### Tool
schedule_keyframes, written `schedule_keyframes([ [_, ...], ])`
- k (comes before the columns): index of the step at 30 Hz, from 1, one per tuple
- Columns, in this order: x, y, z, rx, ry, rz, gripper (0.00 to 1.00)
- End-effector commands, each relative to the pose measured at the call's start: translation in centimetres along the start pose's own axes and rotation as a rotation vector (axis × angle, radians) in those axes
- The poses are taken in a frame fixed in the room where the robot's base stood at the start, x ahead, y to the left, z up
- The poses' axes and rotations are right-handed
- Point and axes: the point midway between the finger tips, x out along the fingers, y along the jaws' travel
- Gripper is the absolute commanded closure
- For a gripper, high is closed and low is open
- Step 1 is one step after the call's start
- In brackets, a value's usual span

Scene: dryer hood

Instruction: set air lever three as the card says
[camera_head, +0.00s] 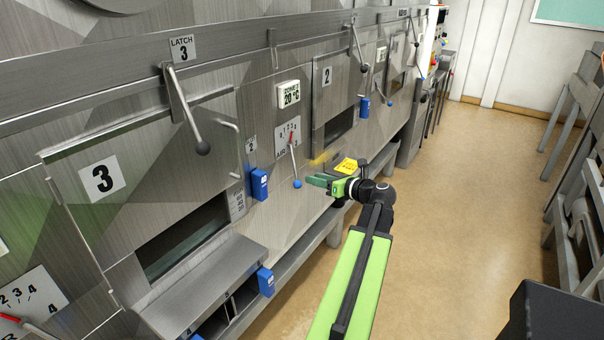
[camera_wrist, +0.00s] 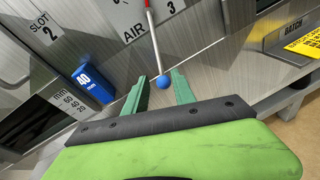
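The air lever (camera_head: 293,157) hangs down from a white plate (camera_head: 287,136) with a number scale on the steel front. It has a red and grey rod and a blue ball knob (camera_head: 297,183). In the wrist view the plate reads AIR and 3, and the knob (camera_wrist: 162,82) shows between my green fingers. My gripper (camera_head: 312,181) is open, just right of the knob in the head view; its fingers also show in the wrist view (camera_wrist: 160,84). I see no contact. A yellow card (camera_head: 346,165) lies behind my gripper; it also shows in the wrist view (camera_wrist: 305,43), its small text unreadable.
A blue block marked 40 (camera_wrist: 86,81) is left of the lever. Door 3 (camera_head: 102,178) with its latch lever (camera_head: 186,110) is further left. Another red lever (camera_head: 22,323) is at bottom left. A steel ledge (camera_head: 205,285) juts out below.

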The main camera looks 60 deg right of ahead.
Motion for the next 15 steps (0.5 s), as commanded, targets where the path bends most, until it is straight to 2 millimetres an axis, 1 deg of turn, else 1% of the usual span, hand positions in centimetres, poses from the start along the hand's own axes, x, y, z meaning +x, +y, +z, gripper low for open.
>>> schedule_keyframes([
  [1,-1.6,0.1,0.2,0.001,-0.001,-0.003,0.68],
  [3,-3.4,0.1,0.2,0.001,-0.001,-0.003,0.68],
  [6,-5.4,0.1,0.2,0.001,-0.001,-0.002,0.68],
  [10,-7.1,0.0,0.1,0.0,-0.001,-0.001,0.68],
  [15,-7.7,-0.1,0.0,0.0,0.0,-0.001,0.68],
])
